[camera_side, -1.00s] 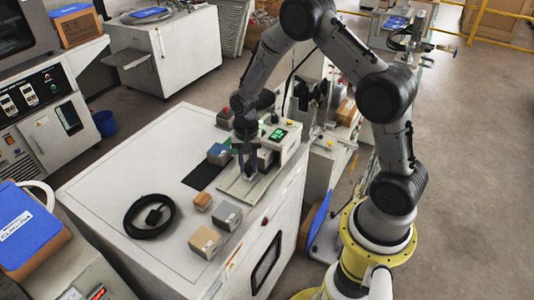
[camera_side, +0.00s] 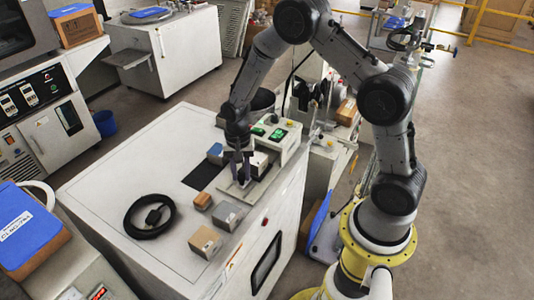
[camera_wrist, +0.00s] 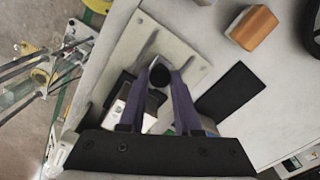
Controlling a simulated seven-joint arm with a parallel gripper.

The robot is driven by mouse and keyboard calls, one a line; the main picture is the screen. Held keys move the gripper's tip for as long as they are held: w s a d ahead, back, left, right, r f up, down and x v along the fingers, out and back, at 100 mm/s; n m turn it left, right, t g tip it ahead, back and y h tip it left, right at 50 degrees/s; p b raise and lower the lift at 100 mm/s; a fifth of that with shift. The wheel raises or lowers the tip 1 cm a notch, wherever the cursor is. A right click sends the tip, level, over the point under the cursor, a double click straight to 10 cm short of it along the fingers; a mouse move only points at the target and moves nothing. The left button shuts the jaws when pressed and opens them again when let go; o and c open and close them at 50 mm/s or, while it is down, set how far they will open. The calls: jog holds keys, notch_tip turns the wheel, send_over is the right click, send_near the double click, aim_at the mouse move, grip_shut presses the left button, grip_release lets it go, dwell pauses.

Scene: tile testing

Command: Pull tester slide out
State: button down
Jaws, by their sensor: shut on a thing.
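The tester (camera_side: 285,133) is a pale box with a lit green display near the back right edge of the white cabinet top. A flat grey-beige plate (camera_side: 229,190) extends from its front; the plate also shows in the wrist view (camera_wrist: 186,62). A round black knob (camera_wrist: 159,76) stands over the plate. My gripper (camera_side: 241,178) points down at the plate. In the wrist view, its two purple-grey fingers (camera_wrist: 160,72) are shut around the knob, one on each side. How the slide sits inside the tester is hidden behind my gripper.
A blue-topped block (camera_side: 215,152) and a flat black mat (camera_side: 203,175) lie left of my gripper.

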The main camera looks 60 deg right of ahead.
jog(key=shift+a, duration=1.05)
jog(key=c, duration=0.6)
grip_release()
jog(key=shift+c, duration=0.2)
notch_tip(320, 180, up, 6)
jog(key=shift+r, duration=0.1)
